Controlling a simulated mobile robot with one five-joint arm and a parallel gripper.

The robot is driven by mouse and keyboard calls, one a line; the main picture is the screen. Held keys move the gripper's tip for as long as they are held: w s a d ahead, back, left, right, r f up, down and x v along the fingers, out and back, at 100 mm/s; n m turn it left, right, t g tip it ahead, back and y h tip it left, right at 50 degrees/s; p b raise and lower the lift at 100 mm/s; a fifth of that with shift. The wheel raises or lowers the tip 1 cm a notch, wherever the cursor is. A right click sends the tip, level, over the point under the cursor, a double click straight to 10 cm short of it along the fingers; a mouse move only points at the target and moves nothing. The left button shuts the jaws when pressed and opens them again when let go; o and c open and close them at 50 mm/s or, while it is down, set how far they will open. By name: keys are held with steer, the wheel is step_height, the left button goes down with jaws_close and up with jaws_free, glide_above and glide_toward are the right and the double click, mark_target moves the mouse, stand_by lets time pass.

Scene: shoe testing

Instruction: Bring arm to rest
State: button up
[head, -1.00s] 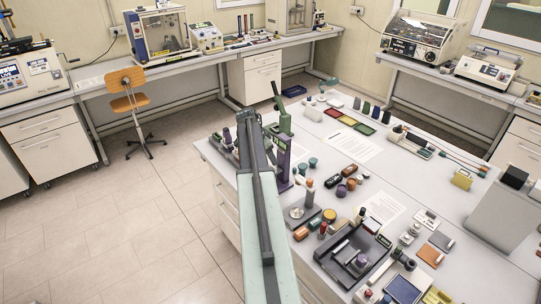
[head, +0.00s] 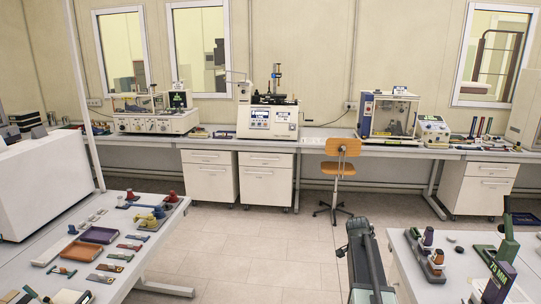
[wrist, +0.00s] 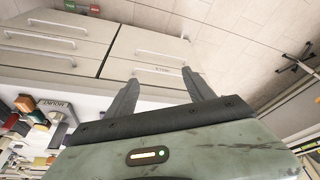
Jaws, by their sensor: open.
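My gripper (wrist: 160,76) is open and empty in the wrist view, its two dark fingers spread apart. White drawer fronts (wrist: 145,48) show beyond the fingers; I cannot tell how far off they are. In the head view my arm (head: 366,262) shows at the bottom, right of centre, in front of open floor and left of the right-hand bench (head: 420,278). Its fingers cannot be made out there.
The right bench carries a green press (head: 506,245) and small bottles. The left bench (head: 118,285) holds trays and small tools. An orange chair (head: 342,160) stands before the back bench with its machines. Tiled floor (head: 240,250) lies clear between the benches.

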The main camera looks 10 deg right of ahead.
steer(key=a+f+n+y+b, duration=0.1)
steer(key=a+f+n, duration=0.1)
steer(key=a, duration=0.6)
steer(key=a+f+n+b, duration=0.1)
steer(key=a+f+n, duration=0.1)
steer(key=a, duration=0.6)
steer(key=s+a+f+n+y+b, duration=0.1)
steer(key=s+a+n, duration=0.5)
steer(key=a, duration=0.3)
steer(key=s+a+f+n+y+b, duration=0.1)
steer(key=s+a+n, duration=0.4)
steer(key=a, duration=0.4)
steer(key=shift+s+f+n+g+y, duration=0.15)
steer(key=shift+s+n+g+y, duration=0.15)
steer(key=shift+s+n+y, duration=0.15)
steer(key=shift+o, duration=0.4)
steer(key=shift+w, duration=0.1)
